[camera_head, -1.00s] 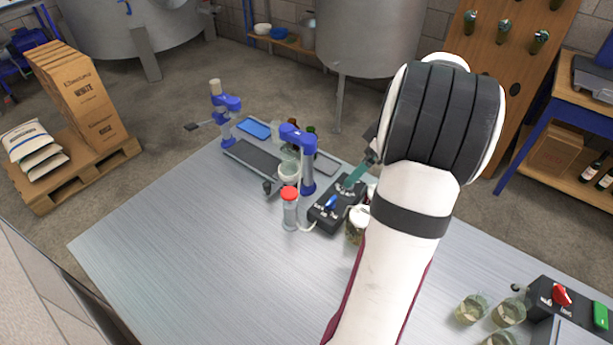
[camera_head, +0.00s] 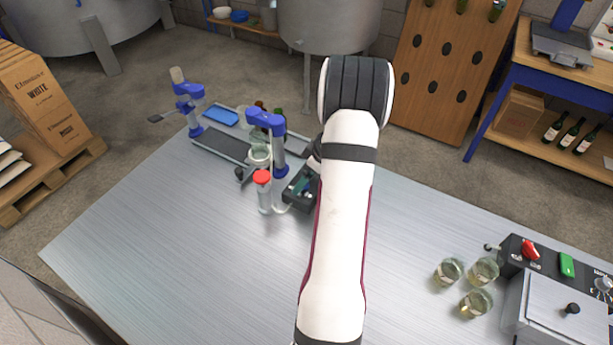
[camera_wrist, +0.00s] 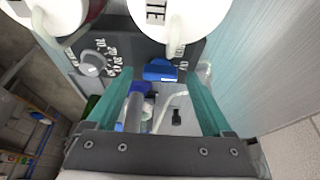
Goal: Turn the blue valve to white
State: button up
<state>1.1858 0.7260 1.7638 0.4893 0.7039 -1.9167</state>
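The blue valve (camera_wrist: 160,70) is a small blue knob on a black control box (camera_wrist: 130,50) in the wrist view. My gripper (camera_wrist: 157,78) is open, with its teal fingers to the left and right of the valve and visible gaps on both sides. I cannot tell whether the fingertips are level with the knob. The valve's markings are mostly hidden, so its setting cannot be read. In the head view the black box (camera_head: 291,197) is partly behind my arm. A white-topped container (camera_wrist: 180,15) marked "TE" stands at the top of the wrist view.
A grey dial (camera_wrist: 92,63) is left of the valve. A red-capped clear bottle (camera_head: 263,192) and blue filling stand (camera_head: 276,140) stand left of the box. Several glasses (camera_head: 448,271) and a panel with a red switch (camera_head: 530,250) are at right. The front table is clear.

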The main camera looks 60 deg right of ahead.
grip_shut()
dwell(0.3)
jog(key=m+h, duration=0.1)
jog(key=m, duration=0.4)
jog(key=shift+a+h, duration=0.15)
jog(key=shift+h, duration=0.25)
jog(key=m, duration=0.2)
jog(key=m+g+h, duration=0.1)
jog(key=m, duration=0.1)
jog(key=shift+w+m+h, duration=0.1)
jog(key=shift+m+h, duration=0.2)
jog(key=shift+m+g, duration=0.3)
jog(key=shift+o, duration=0.3)
grip_release()
jog(key=shift+a, duration=0.1)
